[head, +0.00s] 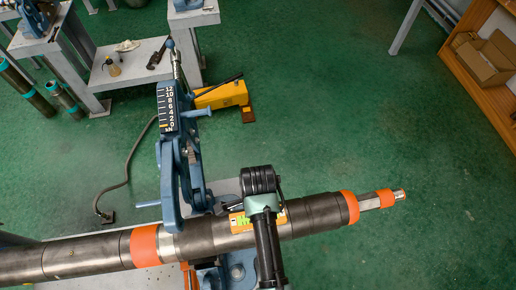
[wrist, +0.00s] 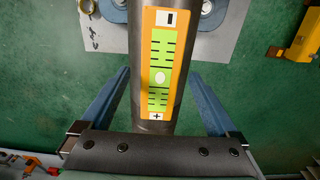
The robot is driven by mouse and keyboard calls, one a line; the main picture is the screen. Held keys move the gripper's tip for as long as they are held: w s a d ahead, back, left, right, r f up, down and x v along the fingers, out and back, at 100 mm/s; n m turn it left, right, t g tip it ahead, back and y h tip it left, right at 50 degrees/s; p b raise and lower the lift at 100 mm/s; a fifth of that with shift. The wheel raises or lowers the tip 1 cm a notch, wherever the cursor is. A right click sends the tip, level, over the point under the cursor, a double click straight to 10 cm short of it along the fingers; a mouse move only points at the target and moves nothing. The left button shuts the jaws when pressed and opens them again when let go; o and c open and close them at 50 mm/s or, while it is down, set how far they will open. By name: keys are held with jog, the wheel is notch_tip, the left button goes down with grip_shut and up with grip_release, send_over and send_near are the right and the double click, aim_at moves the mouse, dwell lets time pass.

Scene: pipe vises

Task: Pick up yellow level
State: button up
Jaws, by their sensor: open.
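The yellow level (wrist: 159,75) is a flat yellow-orange bar with a green, black-marked scale and minus and plus signs at its ends. It lies lengthwise on top of a grey steel pipe (wrist: 142,40) in the wrist view. In the head view, the level (head: 238,222) is partly hidden behind my arm. My gripper (wrist: 161,72) is open and empty. Its two blue fingers stand either side of the pipe and level, apart from the level, with gaps on both sides. In the head view my arm end covers the fingers.
A blue pipe vise with a numbered scale (head: 167,108) stands just left of the level. The pipe has orange bands (head: 145,246) and runs across the front. A yellow tool (head: 222,95) lies on the green floor (head: 330,110) behind, where there is free room.

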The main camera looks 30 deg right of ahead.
jog(key=shift+f, duration=1)
grip_shut()
